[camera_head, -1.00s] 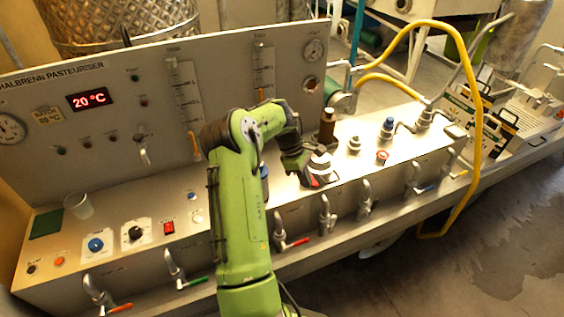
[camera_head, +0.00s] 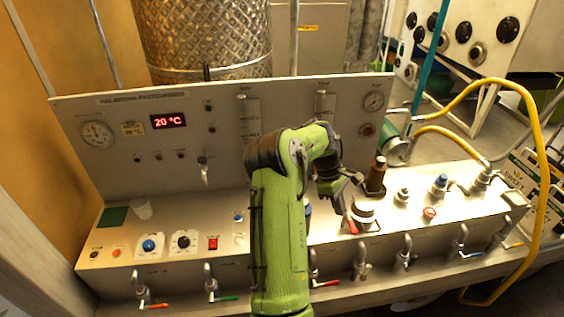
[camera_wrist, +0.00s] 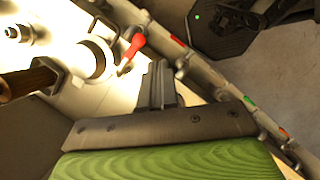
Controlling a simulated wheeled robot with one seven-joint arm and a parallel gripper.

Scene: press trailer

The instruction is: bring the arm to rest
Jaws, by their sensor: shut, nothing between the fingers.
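My green arm (camera_head: 280,235) rises from the bottom of the head view and bends right over the pasteuriser's metal console. My gripper (camera_head: 345,212) points down at the console top, beside a round silver fitting with a red handle (camera_head: 351,225). In the wrist view my gripper (camera_wrist: 158,85) shows as dark fingers closed together with nothing held. The red handle (camera_wrist: 133,46) lies just ahead and left of the fingertips there. Whether the fingers touch it cannot be told.
The upright panel (camera_head: 170,165) with a 20 °C display is behind the arm. Several valve taps with coloured handles line the front edge. A yellow hose (camera_head: 541,180) loops at the right.

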